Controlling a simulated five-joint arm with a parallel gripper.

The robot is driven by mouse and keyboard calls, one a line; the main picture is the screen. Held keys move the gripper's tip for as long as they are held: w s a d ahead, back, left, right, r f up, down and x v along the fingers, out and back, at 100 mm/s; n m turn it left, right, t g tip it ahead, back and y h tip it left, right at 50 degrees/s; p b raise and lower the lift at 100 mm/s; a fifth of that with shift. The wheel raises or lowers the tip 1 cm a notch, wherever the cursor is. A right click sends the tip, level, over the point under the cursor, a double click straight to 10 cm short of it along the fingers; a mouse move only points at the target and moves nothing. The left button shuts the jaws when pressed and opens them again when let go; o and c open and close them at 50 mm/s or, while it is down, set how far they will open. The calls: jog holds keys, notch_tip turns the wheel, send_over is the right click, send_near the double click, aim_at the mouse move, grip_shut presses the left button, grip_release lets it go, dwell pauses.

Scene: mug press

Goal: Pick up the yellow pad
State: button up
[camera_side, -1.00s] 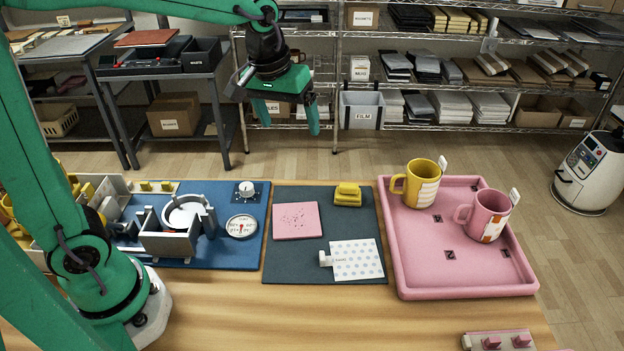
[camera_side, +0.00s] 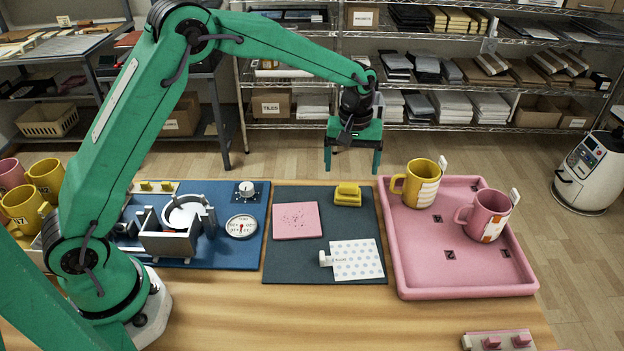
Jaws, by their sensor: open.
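The yellow pad (camera_side: 348,194) is a small block with a raised top part. It sits near the back right of the dark grey mat (camera_side: 290,257). My gripper (camera_side: 352,172) points down, its two green fingers spread and nothing between them. In the picture its fingertips are just above the yellow pad, apart from it. No part of the pad looks hidden.
A pink speckled square (camera_side: 297,220) and a dotted white sheet (camera_side: 357,259) lie on the mat. To the right, a pink tray (camera_side: 415,284) holds a yellow mug (camera_side: 420,182) and a pink mug (camera_side: 487,214). A blue board (camera_side: 225,259) with a grey press (camera_side: 170,238) is left.

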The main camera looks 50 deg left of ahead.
aim_at(349, 185)
jog(key=shift+w+d+f, duration=0.1)
jog(key=shift+w+f, duration=0.05)
jog(key=shift+f, duration=0.15)
jog(key=shift+a+f, duration=0.15)
jog(key=shift+f, duration=1.85)
jog(key=shift+a+f, duration=0.1)
jog(key=shift+f, duration=1.85)
jog(key=c, duration=1.1)
jog(key=shift+r, duration=0.2)
jog(key=shift+r, duration=0.55)
jog(key=r, duration=0.3)
jog(key=shift+s+d+r, duration=0.1)
jog(key=shift+s+d, duration=0.15)
jog(key=s+d+r, duration=0.4)
jog(key=d, duration=0.1)
jog(key=s+d+r, duration=0.2)
jog(key=s+d, duration=0.1)
jog(key=shift+s+d+r, duration=0.1)
jog(key=shift+d+r, duration=0.1)
jog(key=shift+d, duration=0.05)
